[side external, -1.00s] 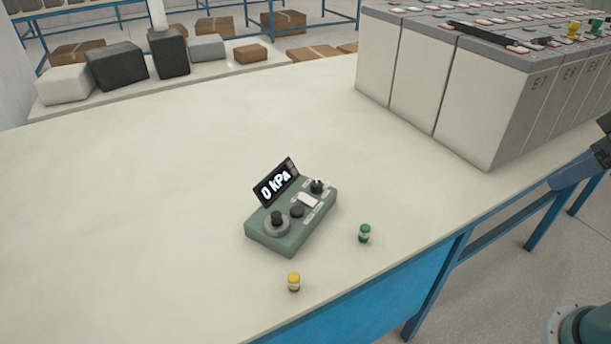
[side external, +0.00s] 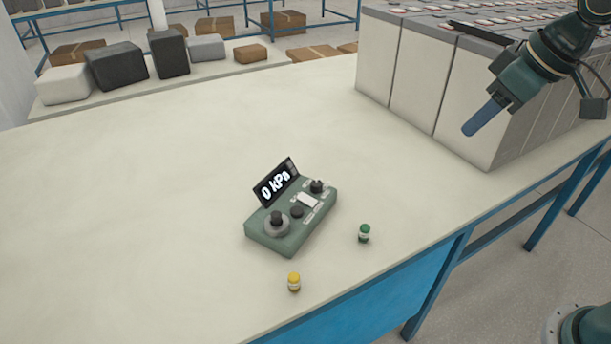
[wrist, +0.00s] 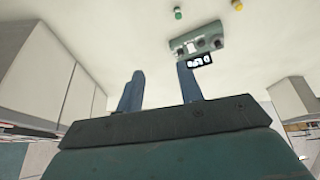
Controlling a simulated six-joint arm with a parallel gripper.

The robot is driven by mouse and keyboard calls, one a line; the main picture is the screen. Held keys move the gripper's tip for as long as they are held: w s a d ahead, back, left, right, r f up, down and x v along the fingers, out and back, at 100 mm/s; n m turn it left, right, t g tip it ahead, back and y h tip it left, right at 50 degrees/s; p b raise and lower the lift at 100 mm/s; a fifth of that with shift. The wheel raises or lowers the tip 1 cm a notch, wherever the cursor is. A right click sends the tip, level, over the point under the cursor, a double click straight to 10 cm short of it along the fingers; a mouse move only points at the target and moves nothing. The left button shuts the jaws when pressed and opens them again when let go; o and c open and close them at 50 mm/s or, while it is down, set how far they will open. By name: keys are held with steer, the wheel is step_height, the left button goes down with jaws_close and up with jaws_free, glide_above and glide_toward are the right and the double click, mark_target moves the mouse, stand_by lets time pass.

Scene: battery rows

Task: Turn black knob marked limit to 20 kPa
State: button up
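A green control box (side external: 290,238) sits on the pale table, with a tilted black display (side external: 276,183) reading 0 kPa. It has a large black knob on a grey ring (side external: 277,222), a smaller dark knob (side external: 297,211) and a black knob at the far right end (side external: 317,187). Their labels are too small to read, so I cannot tell which is marked limit. The box also shows in the wrist view (wrist: 198,40), beyond my fingers. My gripper (side external: 470,131) is above the table, right of the box and well apart from it. The wrist view shows its blue fingers (wrist: 161,70) spread and empty.
A green-capped vial (side external: 364,234) and a yellow-capped vial (side external: 294,282) stand near the box, towards the table's front edge. Tall grey battery cells (side external: 490,105) stand at the right, close to my gripper. The table left of the box is clear.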

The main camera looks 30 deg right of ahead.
steer(key=w+a+f+n+y, duration=0.1)
steer(key=w+a+f, duration=0.15)
steer(key=w, duration=0.45)
steer(key=w+a+f+n, duration=0.2)
steer(key=w+f, duration=0.1)
steer(key=w, duration=0.4)
steer(key=n+g+y, duration=0.1)
steer(key=n, duration=0.1)
glide_above(317, 183)
steer(key=s+d, duration=0.4)
steer(key=s, duration=0.1)
step_height(317, 183, down, 10)
steer(key=shift+w+a, duration=0.25)
steer(key=shift+f, duration=0.1)
steer(key=shift+s+x, duration=0.1)
steer(key=shift+x, duration=3.3)
steer(key=shift+s+x, duration=0.15)
steer(key=shift+x, duration=3.2)
steer(key=shift+f, duration=0.1)
steer(key=c, duration=0.7)
